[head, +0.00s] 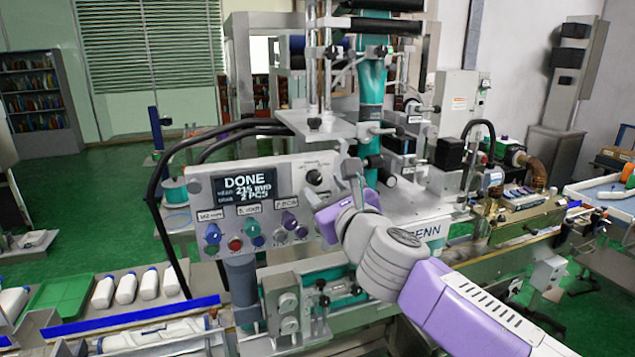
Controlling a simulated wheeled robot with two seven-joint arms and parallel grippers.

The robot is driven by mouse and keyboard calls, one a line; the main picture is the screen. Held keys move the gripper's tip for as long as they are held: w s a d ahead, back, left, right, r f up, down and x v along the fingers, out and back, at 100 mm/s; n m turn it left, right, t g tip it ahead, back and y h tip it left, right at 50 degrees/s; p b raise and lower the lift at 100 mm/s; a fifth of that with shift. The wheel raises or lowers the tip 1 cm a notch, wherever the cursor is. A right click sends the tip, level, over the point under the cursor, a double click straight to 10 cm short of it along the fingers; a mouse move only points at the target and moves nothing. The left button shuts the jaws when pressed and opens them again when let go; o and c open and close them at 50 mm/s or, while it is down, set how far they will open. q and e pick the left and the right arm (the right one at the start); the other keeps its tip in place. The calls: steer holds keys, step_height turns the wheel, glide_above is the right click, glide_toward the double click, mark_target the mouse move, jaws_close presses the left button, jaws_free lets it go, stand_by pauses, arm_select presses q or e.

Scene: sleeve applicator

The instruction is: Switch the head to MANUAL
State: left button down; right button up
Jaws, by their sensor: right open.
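The sleeve applicator head has a light grey control panel (300,163). A black selector knob (314,177) sits at the panel's upper right under a small label too small to read. Which way the knob points is unclear. My right gripper (331,182) is open and empty in front of the panel's right edge, just right of and below the knob. Whether it touches the knob is unclear. My left gripper is out of view.
Below the display are coloured knobs and buttons, including a blue knob (213,236) and a red button (235,244). Black cables arch left of the panel. White bottles (126,288) and a green tray (62,299) lie at lower left. The conveyor extends right.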

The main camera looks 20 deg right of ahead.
mark_target(317, 180)
steer(key=shift+w, duration=2.25)
steer(key=shift+c, duration=0.4)
jaws_close()
